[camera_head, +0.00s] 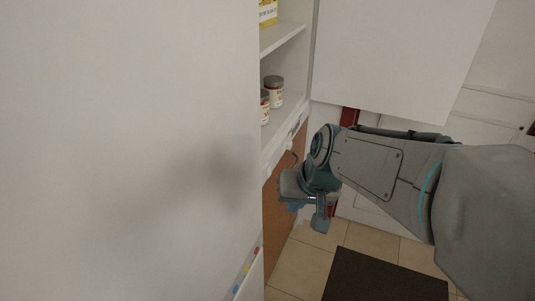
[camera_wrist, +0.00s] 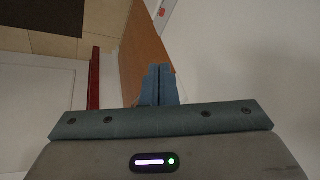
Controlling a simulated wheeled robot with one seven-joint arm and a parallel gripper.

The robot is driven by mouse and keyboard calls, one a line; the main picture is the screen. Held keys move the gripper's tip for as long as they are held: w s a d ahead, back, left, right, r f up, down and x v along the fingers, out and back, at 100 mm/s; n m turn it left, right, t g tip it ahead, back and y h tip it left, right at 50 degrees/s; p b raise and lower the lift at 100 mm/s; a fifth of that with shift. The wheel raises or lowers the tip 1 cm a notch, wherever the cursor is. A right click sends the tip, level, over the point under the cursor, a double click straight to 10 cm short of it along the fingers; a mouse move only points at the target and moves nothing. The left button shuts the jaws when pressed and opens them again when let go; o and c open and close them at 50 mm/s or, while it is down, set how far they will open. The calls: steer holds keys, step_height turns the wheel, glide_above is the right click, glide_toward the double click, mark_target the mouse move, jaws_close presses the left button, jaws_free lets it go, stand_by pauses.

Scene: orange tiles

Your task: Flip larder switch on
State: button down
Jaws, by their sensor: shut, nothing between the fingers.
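The larder (camera_head: 283,50) seems to be the white shelved cupboard in the head view, with jars (camera_head: 273,92) on a shelf. I cannot make out its switch for certain in either view. A white panel edge with small coloured dots (camera_head: 246,272) shows low in the head view, and its end shows at the top of the wrist view (camera_wrist: 163,12). My gripper (camera_head: 318,224) is below the shelves, right of the brown panel. In the wrist view its fingers (camera_wrist: 158,84) are shut together, with nothing held, in front of the brown panel (camera_wrist: 146,52).
A large white surface (camera_head: 120,150) fills the left of the head view. A white door-like panel (camera_head: 400,50) hangs above my arm. A dark mat (camera_head: 385,278) lies on the tiled floor (camera_head: 300,268). White cabinets (camera_head: 495,110) stand at the right.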

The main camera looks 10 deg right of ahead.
mark_target(269, 171)
steer(key=w+d+f+m+t, duration=0.1)
steer(key=w+d+m, duration=0.1)
steer(key=w, duration=0.5)
steer(key=w+d+f+m+t, duration=0.1)
steer(key=w+d+f+m, duration=0.1)
steer(key=w, duration=0.5)
steer(key=shift+w+d+f+t, duration=0.2)
steer(key=shift+w+d+t, duration=0.2)
steer(key=shift+d, duration=0.45)
steer(key=shift+f, duration=0.1)
steer(key=w+a+f+b, duration=0.1)
steer(key=w+a+f, duration=0.4)
steer(key=w+f, duration=0.2)
steer(key=shift+w+f+b, duration=0.3)
steer(key=shift+f, duration=0.45)
steer(key=shift+f, duration=0.1)
